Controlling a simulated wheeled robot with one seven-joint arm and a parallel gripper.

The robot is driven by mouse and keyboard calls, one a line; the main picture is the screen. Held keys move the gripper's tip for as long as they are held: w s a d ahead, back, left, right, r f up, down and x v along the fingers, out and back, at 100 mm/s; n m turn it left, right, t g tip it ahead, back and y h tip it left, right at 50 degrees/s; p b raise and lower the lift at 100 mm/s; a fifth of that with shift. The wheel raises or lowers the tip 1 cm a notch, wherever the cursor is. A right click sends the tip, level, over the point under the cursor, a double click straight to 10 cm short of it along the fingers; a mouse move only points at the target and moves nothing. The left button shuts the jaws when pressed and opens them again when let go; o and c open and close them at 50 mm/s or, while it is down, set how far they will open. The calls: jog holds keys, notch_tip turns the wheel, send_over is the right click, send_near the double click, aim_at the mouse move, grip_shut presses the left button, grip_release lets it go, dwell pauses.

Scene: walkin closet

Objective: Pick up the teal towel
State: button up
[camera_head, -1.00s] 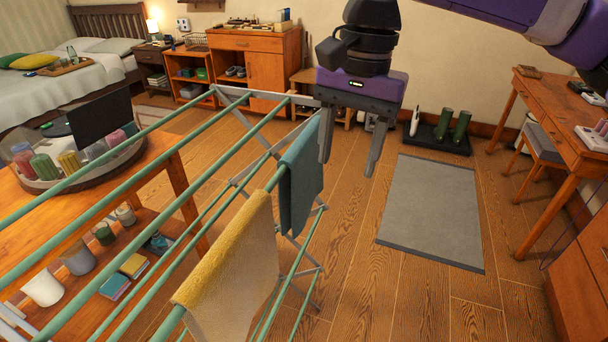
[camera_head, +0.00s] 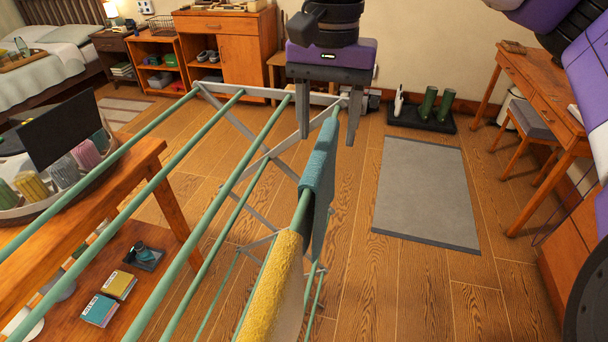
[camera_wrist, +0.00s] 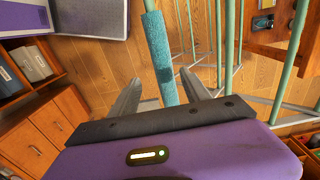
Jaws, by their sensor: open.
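The teal towel (camera_head: 317,172) hangs folded over the rightmost green rail of the drying rack (camera_head: 215,170). In the wrist view the towel (camera_wrist: 160,55) is a narrow teal strip along its rail, ahead of the jaws and between their lines. My gripper (camera_head: 328,138) is open and empty, pointing down at the far end of the rack, just beyond the towel's far end. Its fingers (camera_wrist: 158,85) stand on either side of the rail in the wrist view. I cannot tell their exact height against the rail.
A yellow towel (camera_head: 272,290) hangs on the same rail, nearer than the teal one. A grey mat (camera_head: 425,190) lies on clear floor to the right. A desk (camera_head: 540,90) and stool (camera_head: 540,122) stand far right.

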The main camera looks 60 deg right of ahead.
aim_at(322, 149)
jog(key=shift+w+d+f, duration=0.1)
jog(key=shift+w, duration=0.25)
jog(key=shift+w+f, duration=0.15)
jog(key=shift+f, duration=3.65)
grip_shut()
